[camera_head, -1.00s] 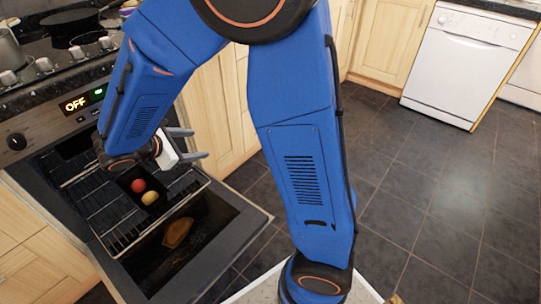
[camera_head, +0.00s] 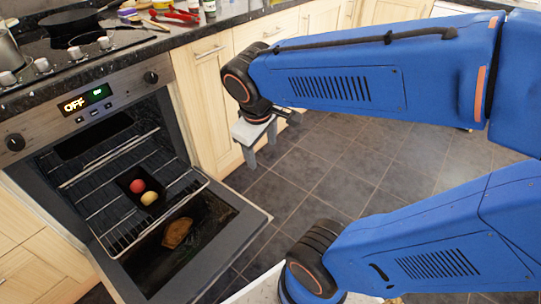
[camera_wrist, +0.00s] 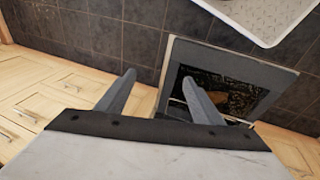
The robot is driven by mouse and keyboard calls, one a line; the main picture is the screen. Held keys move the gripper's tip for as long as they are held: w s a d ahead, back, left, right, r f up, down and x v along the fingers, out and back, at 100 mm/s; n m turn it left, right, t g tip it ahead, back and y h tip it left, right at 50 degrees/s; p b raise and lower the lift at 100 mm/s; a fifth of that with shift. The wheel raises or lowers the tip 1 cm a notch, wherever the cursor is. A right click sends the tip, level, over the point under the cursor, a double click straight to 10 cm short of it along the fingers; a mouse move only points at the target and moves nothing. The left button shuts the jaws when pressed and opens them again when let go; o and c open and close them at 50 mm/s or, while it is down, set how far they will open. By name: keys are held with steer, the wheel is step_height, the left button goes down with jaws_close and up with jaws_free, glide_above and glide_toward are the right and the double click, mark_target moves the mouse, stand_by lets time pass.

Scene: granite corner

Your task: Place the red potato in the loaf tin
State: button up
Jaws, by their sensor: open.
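The red potato (camera_head: 137,186) is a small round red thing on the pulled-out oven rack (camera_head: 113,232). It appears to lie inside a small dark tin (camera_head: 125,180), which I take for the loaf tin. A yellowish round thing (camera_head: 149,198) lies close beside it in the same dark tin. My gripper (camera_head: 262,146) is open and empty, to the right of the oven, apart from the rack and pointing down over the floor. Its two grey fingers (camera_wrist: 158,77) stand wide apart in the wrist view with nothing between them. The tin cannot be made out there.
The oven door (camera_head: 240,213) hangs open below the rack, with a brown patch (camera_head: 177,232) on its glass; the door also shows in the wrist view (camera_wrist: 240,65). Wooden cabinets (camera_head: 205,100) stand behind my gripper. A hob with pans (camera_head: 75,22) is above. The tiled floor (camera_head: 345,165) is clear.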

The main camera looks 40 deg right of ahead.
steer(key=s+m, duration=0.1)
steer(key=s+r+m+t+y, duration=0.1)
steer(key=s, duration=0.1)
steer(key=s+m+t+y, duration=0.1)
steer(key=s, duration=0.1)
steer(key=shift+s+a+r+m, duration=0.1)
steer(key=shift+a+r+m, duration=0.25)
steer(key=shift+a+m, duration=0.05)
steer(key=shift+c, duration=0.2)
stand_by(0.9)
